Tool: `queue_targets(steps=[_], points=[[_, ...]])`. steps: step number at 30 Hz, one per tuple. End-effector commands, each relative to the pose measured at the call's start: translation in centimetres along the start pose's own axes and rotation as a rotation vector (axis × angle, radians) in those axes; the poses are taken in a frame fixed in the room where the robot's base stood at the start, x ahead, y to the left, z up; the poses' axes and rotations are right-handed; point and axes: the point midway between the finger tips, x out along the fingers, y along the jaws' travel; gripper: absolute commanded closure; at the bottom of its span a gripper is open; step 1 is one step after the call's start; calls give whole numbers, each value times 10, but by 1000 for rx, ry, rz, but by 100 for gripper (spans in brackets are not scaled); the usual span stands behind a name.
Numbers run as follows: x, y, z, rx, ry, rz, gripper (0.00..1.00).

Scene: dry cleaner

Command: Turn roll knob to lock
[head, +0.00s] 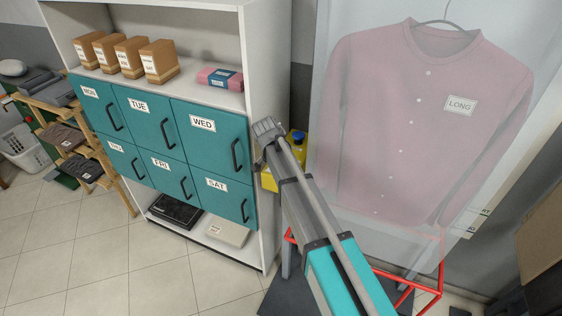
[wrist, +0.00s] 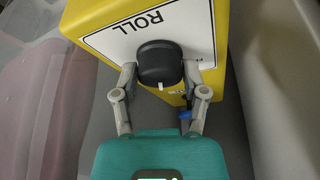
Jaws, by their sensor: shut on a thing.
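The roll knob (wrist: 158,60) is a round black knob on a white plate marked ROLL (wrist: 150,25), on the face of a yellow box (wrist: 222,40). A short white pointer mark on the knob points toward the bottom of the wrist view. My gripper (wrist: 160,70) has one finger on each side of the knob and is shut on it. The smaller lettering at the plate's edges is partly cut off or covered by the fingers. In the head view, my gripper (head: 267,130) and arm hide most of the yellow box (head: 269,179), and the knob is hidden.
A blue button (head: 298,136) sits on the box. Teal lockers (head: 150,135) in a white shelf unit (head: 262,50) stand close on the left. A pink shirt (head: 415,130) in a clear cover hangs close on the right. A red frame (head: 435,270) stands below it.

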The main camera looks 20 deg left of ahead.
Motion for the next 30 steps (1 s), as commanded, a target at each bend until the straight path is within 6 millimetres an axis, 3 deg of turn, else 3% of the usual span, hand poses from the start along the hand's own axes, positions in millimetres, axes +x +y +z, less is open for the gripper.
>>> queue_targets(steps=[15,30], points=[[0,-1,2,358,-6,150,91],[0,-1,2,420,-7,175,91]])
